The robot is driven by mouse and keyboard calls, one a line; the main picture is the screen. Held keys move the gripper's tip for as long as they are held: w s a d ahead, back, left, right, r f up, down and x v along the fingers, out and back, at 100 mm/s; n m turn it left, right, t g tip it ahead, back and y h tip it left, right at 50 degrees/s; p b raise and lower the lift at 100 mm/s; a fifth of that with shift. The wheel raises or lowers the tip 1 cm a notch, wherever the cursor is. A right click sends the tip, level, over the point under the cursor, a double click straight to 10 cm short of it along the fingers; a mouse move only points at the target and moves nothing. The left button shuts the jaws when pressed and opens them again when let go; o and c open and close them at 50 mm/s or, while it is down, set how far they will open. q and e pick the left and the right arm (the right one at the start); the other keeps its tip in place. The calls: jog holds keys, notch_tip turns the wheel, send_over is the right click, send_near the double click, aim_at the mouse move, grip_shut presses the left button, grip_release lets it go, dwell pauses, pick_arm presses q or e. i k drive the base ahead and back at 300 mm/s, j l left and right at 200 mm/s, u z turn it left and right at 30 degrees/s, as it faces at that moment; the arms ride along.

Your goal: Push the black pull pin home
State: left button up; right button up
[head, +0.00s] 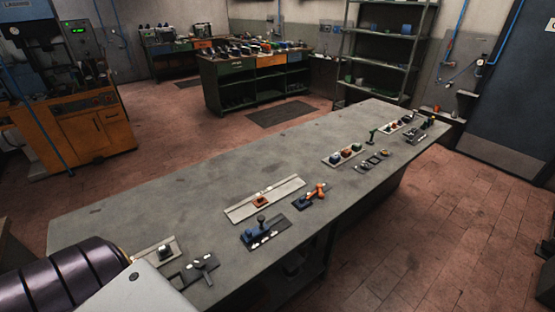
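I cannot tell for sure which small black part is the pull pin. A black knob (262,218) stands upright on a blue block (259,236) on a dark plate near the front edge of the grey bench. A small black fitting (165,252) sits on a pale plate further left. A dark T-shaped handle (205,264) is on a black plate beside it. Neither gripper is in view; only a part of my own arm shows at the lower left.
The long grey bench (150,215) has a mostly clear surface behind its fittings. A pale rail with an orange slider (262,202) and an orange-handled clamp (313,195) lie near the blue block. More fittings (343,155) stand toward the right end.

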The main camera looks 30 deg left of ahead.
aim_at(261, 219)
jog(key=u, duration=1.35)
